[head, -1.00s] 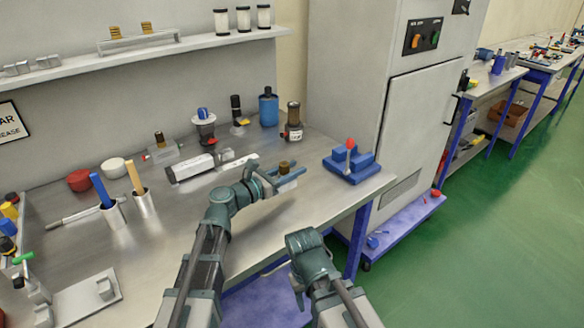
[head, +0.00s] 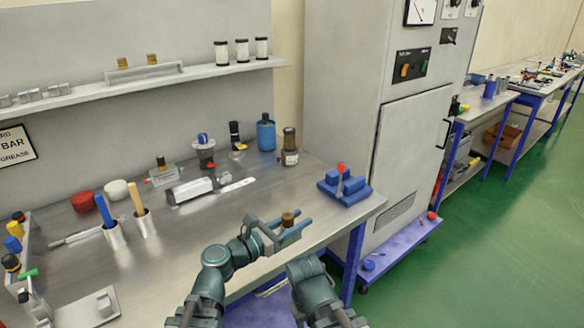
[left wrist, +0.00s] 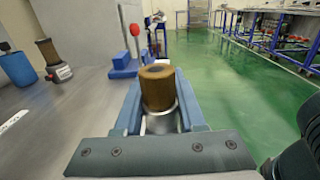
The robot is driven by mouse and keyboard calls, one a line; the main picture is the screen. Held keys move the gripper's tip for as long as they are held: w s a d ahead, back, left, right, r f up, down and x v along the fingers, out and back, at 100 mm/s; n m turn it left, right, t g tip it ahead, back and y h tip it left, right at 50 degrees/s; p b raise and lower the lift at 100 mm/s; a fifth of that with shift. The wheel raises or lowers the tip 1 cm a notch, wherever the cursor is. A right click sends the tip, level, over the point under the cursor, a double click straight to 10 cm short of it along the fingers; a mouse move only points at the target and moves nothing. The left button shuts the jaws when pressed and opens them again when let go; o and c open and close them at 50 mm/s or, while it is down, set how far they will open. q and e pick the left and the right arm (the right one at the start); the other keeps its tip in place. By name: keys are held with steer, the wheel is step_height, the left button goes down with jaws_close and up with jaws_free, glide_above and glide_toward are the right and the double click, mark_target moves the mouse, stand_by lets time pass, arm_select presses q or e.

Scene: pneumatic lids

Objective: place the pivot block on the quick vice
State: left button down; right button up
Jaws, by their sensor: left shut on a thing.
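The pivot block, a grey piece with a brown cylindrical top (head: 287,219), is gripped by my left gripper (head: 294,230). It is upright and raised in front of the bench edge. In the left wrist view the brown top (left wrist: 157,86) stands between the two blue-grey fingers (left wrist: 160,118). The quick vice (head: 345,188) is a blue stepped block with a red-knobbed lever, at the bench's right end. In the left wrist view the vice (left wrist: 124,66) is ahead, just left of the block and apart from it. Part of my right arm shows, but its gripper cannot be made out.
The metal bench (head: 205,232) is clear in the middle. A grey cabinet (head: 345,110) stands behind the vice. Cups with handled tools (head: 115,235) are at left.

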step_height(320, 180, up, 9)
steer(key=p, duration=0.8)
steer(key=shift+r, duration=0.1)
